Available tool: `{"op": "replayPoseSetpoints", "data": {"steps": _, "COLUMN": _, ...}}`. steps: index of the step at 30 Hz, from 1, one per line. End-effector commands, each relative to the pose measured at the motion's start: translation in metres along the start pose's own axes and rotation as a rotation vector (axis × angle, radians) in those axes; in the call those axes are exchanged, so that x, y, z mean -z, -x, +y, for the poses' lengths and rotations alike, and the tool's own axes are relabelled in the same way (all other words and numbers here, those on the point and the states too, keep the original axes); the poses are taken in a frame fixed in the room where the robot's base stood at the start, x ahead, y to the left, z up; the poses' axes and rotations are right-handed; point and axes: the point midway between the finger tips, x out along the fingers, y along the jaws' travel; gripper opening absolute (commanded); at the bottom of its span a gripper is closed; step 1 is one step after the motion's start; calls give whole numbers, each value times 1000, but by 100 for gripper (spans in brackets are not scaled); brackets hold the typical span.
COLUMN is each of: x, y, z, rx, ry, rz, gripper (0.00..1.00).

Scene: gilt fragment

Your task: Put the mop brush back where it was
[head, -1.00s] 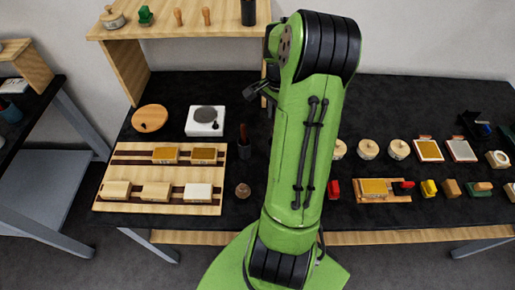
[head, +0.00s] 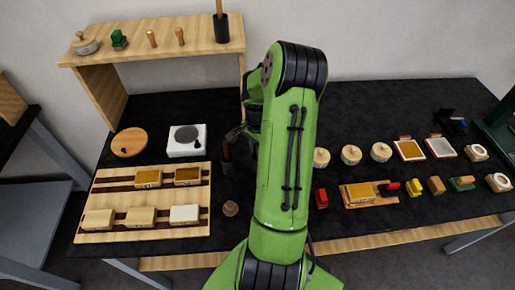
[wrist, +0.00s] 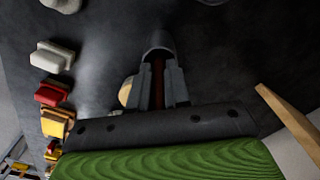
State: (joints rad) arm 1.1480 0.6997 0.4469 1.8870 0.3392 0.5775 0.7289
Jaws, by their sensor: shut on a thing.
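The mop brush (wrist: 158,80) shows in the wrist view as a dark reddish-brown handle between my fingers. Its far end runs into a dark round cup (wrist: 158,42), and its head is hidden. My gripper (wrist: 159,88) is shut on the handle. In the head view the handle (head: 226,149) and dark cup (head: 228,167) stand right of the wooden rack, beside my arm. My gripper (head: 236,134) is at the handle there, partly hidden by my arm.
A wooden shelf (head: 150,38) at back left bears another dark cup (head: 221,28). The wooden rack (head: 150,193) with several blocks, a white scale (head: 186,140) and a brown knob (head: 230,208) are near the cup. Several stamps and pads stand to the right.

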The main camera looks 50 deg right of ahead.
Motion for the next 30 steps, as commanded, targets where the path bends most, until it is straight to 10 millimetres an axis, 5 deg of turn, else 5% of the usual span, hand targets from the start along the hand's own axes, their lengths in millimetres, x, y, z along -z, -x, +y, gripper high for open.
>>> {"op": "replayPoseSetpoints", "data": {"steps": 6, "x": 0, "y": -1, "z": 0, "rx": 0, "ry": 0, "rz": 0, "gripper": 42}}
{"op": "replayPoseSetpoints", "data": {"steps": 16, "x": 0, "y": 7, "z": 0, "rx": 1, "ry": 0, "rz": 1, "gripper": 42}}
{"op": "replayPoseSetpoints", "data": {"steps": 30, "x": 0, "y": 115, "z": -1, "rx": 2, "ry": 1, "rz": 3, "gripper": 42}}
